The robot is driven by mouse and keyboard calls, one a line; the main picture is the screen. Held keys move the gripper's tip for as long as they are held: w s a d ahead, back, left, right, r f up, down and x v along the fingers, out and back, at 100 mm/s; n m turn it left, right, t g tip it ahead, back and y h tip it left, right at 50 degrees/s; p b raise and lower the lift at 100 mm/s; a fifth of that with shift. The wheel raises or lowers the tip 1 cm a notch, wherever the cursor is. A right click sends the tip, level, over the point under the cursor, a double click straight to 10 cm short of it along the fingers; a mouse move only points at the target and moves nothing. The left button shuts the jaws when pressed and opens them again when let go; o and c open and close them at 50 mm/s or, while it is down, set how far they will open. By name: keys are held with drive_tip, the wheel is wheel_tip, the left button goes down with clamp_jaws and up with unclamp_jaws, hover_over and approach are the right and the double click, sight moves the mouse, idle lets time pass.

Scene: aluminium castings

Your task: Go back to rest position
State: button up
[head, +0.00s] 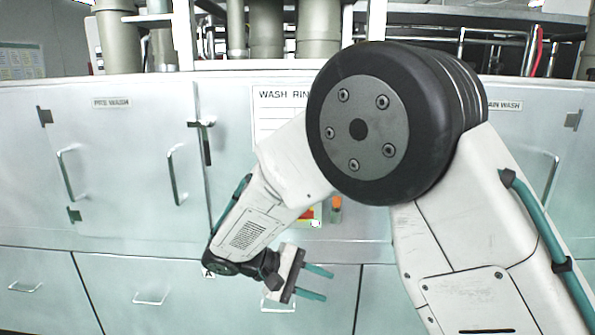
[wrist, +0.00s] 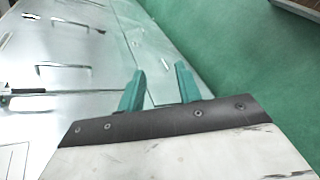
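My gripper (head: 318,283) shows in the head view, low in the middle, in front of the lower drawers of a pale machine cabinet. Its two teal fingers point to the right and stand apart with nothing between them. In the wrist view my gripper (wrist: 160,87) also has its two teal fingers spread with an empty gap. My arm is bent, with its large dark joint in the upper middle of the head view. No casting shows in either view.
The wash cabinet (head: 135,160) with doors and bar handles fills the width behind my arm. Grey pipes (head: 266,30) stand on top. A green floor (wrist: 230,60) lies clear on the right of the wrist view. An orange-red control (head: 335,203) shows partly behind my arm.

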drive_tip(key=s+d+r+m+y, duration=0.4)
drive_tip(key=s+d+r+y, duration=0.2)
drive_tip(key=s+d, duration=0.5)
drive_tip(key=s+d+r+m+y, duration=0.3)
drive_tip(key=s+d+r+y, duration=0.3)
drive_tip(key=s+d, duration=0.5)
drive_tip(key=s+r, duration=0.1)
drive_tip(key=s, duration=0.2)
drive_tip(key=shift+d+r+m+t+y, duration=0.2)
drive_tip(key=shift+m+t+y, duration=0.1)
drive_tip(key=shift+m+t, duration=0.1)
drive_tip(key=shift+s, duration=0.1)
